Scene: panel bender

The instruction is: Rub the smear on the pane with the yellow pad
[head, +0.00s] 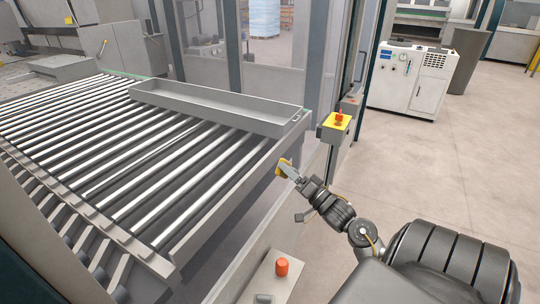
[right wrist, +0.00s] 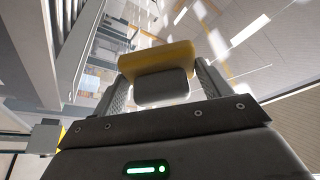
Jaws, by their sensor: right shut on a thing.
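The yellow pad (head: 281,166) is at the tip of my right gripper (head: 289,171), in the middle of the head view. In the right wrist view the yellow pad (right wrist: 158,57) has a grey grip block (right wrist: 161,88), held between the two fingers of my right gripper (right wrist: 160,85). The pad's face points away from the wrist, towards the clear pane (head: 258,197) in front of the roller table. I cannot tell whether the pad touches the pane. I cannot make out the smear in either view. My left gripper is not in view.
A roller table (head: 150,150) carrying a long grey tray (head: 215,105) lies behind the pane. A yellow box with a red button (head: 338,121) is on the post just right of my gripper. Open floor lies right.

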